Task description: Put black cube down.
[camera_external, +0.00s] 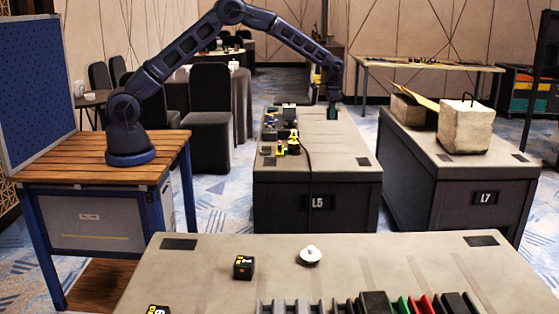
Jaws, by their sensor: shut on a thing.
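My gripper (333,103) hangs from the blue arm, pointing down at the far right part of the middle table L5 (335,158). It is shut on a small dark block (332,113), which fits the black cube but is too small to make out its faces. I cannot tell whether the block touches the tabletop. Another black cube (243,267) with yellow marks and a red-orange spot sits on the near table (205,280), far from my gripper.
Several small black, yellow and green items (288,140) and a cable lie on the left half of table L5. Its right half is mostly clear. Table L7 (440,147) holds a beige bag (465,127). A white round item (310,255) and slotted racks are on the near table.

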